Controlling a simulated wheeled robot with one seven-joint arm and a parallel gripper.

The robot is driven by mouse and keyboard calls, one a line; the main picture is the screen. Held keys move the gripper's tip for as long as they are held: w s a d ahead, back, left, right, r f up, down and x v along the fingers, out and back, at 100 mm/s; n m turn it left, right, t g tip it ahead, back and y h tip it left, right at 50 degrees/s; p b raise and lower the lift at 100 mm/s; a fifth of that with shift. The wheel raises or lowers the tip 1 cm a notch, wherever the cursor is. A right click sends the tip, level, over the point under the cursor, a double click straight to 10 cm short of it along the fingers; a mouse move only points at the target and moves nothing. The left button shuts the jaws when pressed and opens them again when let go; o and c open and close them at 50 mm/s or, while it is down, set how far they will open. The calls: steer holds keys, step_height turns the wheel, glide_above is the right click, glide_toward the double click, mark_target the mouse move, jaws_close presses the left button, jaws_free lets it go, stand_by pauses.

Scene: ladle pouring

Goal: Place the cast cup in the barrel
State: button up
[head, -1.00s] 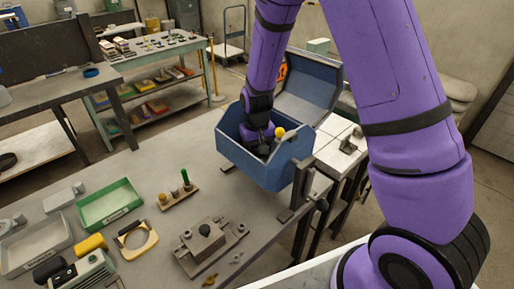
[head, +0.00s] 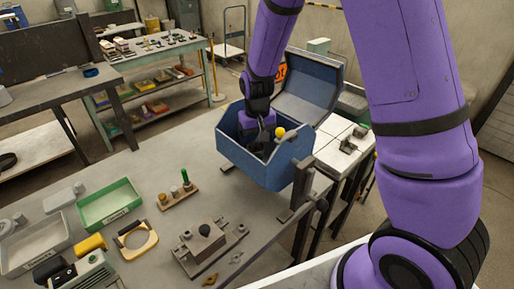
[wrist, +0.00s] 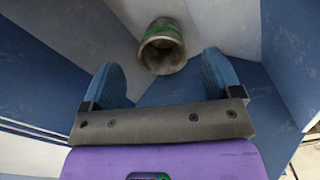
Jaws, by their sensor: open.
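The barrel (head: 248,164) is a blue, many-sided box on the bench, with its lid (head: 312,88) swung open behind it. My gripper is inside the barrel's opening in the head view, its fingertips hidden by the front wall. In the wrist view my gripper (wrist: 161,63) has its two blue fingers spread wide with nothing held between them. The cast cup (wrist: 162,55), a dull metal cup with a green band, is inside the barrel just beyond the fingertips, apart from both. Its dark mouth faces the camera. I cannot tell whether it stands or lies.
A yellow ball knob (head: 280,132) sits at the barrel's edge. A dark metal stand (head: 304,190) rises at its right front.

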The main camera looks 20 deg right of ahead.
steer(key=s+d+r+t, duration=0.15)
steer(key=s+r, duration=0.25)
steer(key=r, duration=0.4)
steer(key=s+d+r, duration=0.2)
steer(key=s+r, duration=0.1)
steer(key=r, duration=0.4)
steer(key=s+d+r+t, duration=0.1)
steer(key=s+r, duration=0.3)
steer(key=r, duration=0.4)
steer(key=s+d+r+t, duration=0.1)
steer(key=s+r, duration=0.2)
steer(key=s, duration=0.5)
steer(key=s+d+r+t, duration=0.1)
steer(key=s+d+r, duration=0.1)
steer(key=s, duration=0.6)
steer(key=shift+d+r+t, duration=0.25)
steer(key=shift+r+t, duration=0.1)
steer(key=shift+r, duration=0.3)
steer(key=shift+w, duration=0.1)
